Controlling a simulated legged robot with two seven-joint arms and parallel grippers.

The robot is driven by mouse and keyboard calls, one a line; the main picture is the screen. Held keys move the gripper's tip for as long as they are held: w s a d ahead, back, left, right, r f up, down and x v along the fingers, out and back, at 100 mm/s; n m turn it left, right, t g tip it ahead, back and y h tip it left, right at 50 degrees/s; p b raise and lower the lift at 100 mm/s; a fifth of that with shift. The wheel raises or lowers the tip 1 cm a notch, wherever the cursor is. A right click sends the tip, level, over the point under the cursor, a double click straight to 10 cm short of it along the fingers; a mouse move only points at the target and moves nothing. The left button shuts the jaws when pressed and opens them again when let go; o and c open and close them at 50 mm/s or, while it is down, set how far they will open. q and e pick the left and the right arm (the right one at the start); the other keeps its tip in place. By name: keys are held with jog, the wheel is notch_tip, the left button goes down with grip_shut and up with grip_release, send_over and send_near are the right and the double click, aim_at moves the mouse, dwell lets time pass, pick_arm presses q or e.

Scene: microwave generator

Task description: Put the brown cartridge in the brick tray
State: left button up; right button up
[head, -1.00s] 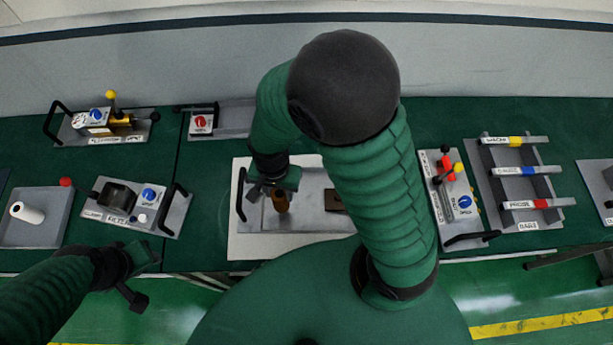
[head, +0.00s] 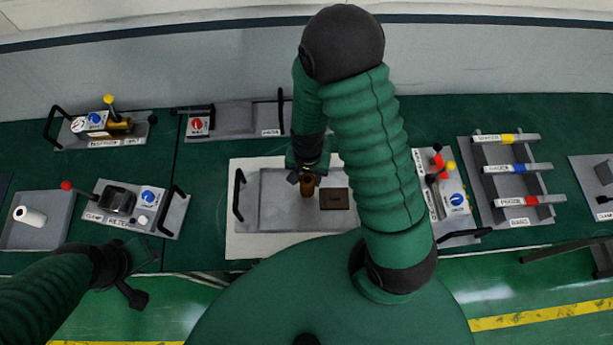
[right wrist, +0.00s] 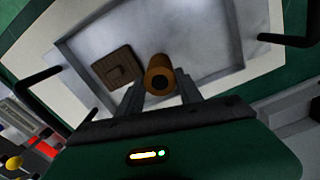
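The brown cartridge (head: 307,187) is a small upright cylinder at my right gripper (head: 308,174). In the right wrist view the cartridge (right wrist: 158,78) sits between the two fingers of my right gripper (right wrist: 158,92), which close on its sides. It is over the grey tray (head: 280,222) at the front middle, left of a flat dark brown brick (head: 335,198) lying in it. I cannot tell whether the cartridge touches the tray floor. My left gripper (head: 142,276) is open and empty, in front of the table at lower left.
The tray has a black handle (head: 239,194) at its left. The filter unit (head: 117,200) and a tray with a white roll (head: 30,216) stand left. A lever panel (head: 440,192) and a rack of labelled rods (head: 508,170) stand right. A grey tray (head: 233,117) lies behind.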

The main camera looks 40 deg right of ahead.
jog(key=o, duration=0.4)
jog(key=shift+w+d+f, duration=0.1)
jog(key=shift+d, duration=0.35)
jog(key=shift+c, duration=0.2)
jog(key=shift+a, duration=0.35)
jog(key=shift+a+r, duration=0.2)
jog(key=shift+r, duration=0.25)
jog(key=s+a+r+n+t, duration=0.2)
jog(key=a+r+n, duration=0.2)
jog(key=r+n, duration=0.5)
notch_tip(320, 180, up, 5)
jog(key=shift+f+t+b, duration=0.2)
jog(key=shift+t+b, duration=0.1)
jog(key=shift+b, duration=0.1)
